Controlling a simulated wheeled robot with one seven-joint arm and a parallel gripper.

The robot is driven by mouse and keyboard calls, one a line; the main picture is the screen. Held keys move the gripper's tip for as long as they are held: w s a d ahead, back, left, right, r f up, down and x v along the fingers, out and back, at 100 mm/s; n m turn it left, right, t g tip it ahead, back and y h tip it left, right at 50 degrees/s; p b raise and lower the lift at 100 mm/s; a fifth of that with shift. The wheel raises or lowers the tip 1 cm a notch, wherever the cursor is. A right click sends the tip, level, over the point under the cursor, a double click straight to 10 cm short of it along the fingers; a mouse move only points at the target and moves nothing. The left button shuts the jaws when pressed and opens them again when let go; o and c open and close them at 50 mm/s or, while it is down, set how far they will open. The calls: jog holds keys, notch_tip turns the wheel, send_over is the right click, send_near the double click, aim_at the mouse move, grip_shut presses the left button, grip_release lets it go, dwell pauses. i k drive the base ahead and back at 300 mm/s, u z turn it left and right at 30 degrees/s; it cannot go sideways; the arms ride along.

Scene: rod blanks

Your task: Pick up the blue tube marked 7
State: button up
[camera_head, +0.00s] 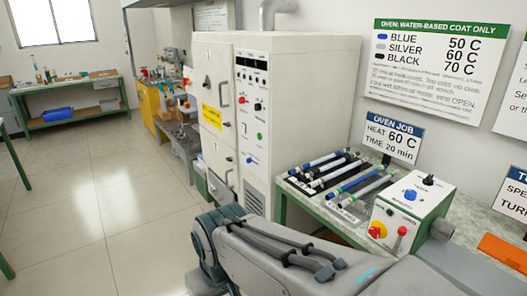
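Several tubes lie side by side in a dark rack (296,184) on the green-framed bench. One blue tube (318,161) is at the back of the row, and another blue tube (355,182) lies nearer the front among silver and black ones. Their number marks are too small to read, so I cannot tell which is marked 7. My grey arm crosses the bottom of the view, in front of the bench. My gripper is not in view.
A control box (424,225) with knobs and a red lever stands right of the tubes. A tall white oven cabinet (300,110) stands behind and left. An "OVEN JOB" sign (393,138) reads 60 C, 20 min. The floor (85,200) at left is clear.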

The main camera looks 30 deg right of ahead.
aim_at(299, 169)
jog(key=i, duration=1.55)
jog(key=z, duration=0.8)
jog(key=i, duration=1.05)
jog(key=z, duration=1.65)
jog(key=i, duration=0.6)
jog(key=z, duration=0.5)
